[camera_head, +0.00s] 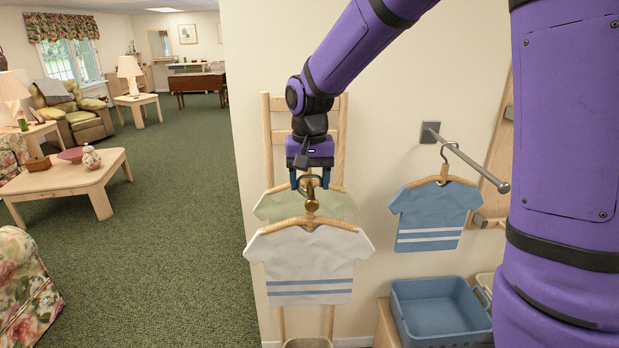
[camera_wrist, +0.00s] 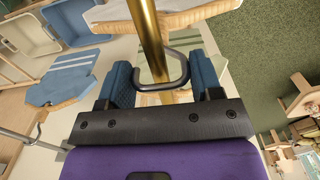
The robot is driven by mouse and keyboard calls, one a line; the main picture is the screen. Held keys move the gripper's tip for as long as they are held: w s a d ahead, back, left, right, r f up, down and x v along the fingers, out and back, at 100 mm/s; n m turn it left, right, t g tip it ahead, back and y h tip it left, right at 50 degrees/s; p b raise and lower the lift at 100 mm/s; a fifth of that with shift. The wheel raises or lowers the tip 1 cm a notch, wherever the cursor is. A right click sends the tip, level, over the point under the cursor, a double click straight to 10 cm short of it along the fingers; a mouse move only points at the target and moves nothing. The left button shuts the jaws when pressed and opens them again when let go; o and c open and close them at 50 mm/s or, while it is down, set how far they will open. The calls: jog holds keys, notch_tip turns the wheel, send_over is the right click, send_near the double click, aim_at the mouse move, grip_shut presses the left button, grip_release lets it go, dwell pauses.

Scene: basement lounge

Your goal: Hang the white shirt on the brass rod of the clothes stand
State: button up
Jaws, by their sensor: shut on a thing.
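The white shirt (camera_head: 308,262), with blue stripes at its hem, hangs on a wooden hanger below my gripper (camera_head: 310,178). My gripper is shut on the dark hook of that hanger. The brass rod (camera_head: 312,204) of the wooden clothes stand (camera_head: 338,135) points toward the head camera, its rounded end just below my fingers. In the wrist view the hook (camera_wrist: 186,72) passes across the brass rod (camera_wrist: 151,35), between my blue fingers (camera_wrist: 163,75). The hook appears to loop over the rod; whether it rests on it I cannot tell.
A pale green shirt (camera_head: 268,206) hangs behind the white one. A blue shirt (camera_head: 431,215) hangs from a grey wall rod (camera_head: 470,165) to the right. A blue basket (camera_head: 437,310) stands below it. Open carpet (camera_head: 170,230) lies to the left.

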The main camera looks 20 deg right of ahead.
jog(key=o, duration=1.4)
notch_tip(320, 180, up, 11)
jog(key=shift+s+f, duration=0.1)
jog(key=shift+s+d+r+n+t, duration=0.1)
jog(key=shift+s+d+n+t, duration=0.95)
jog(key=shift+s, duration=3.2)
jog(key=shift+s+d+r+n+t, duration=0.15)
jog(key=shift+s+d+t, duration=1.05)
jog(key=shift+s, duration=3)
jog(key=shift+s+d+r+n+t, duration=0.1)
jog(key=shift+s+d+n+t, duration=0.45)
jog(key=shift+s+d, duration=2.5)
jog(key=shift+s+a, duration=1.2)
jog(key=shift+a, duration=0.05)
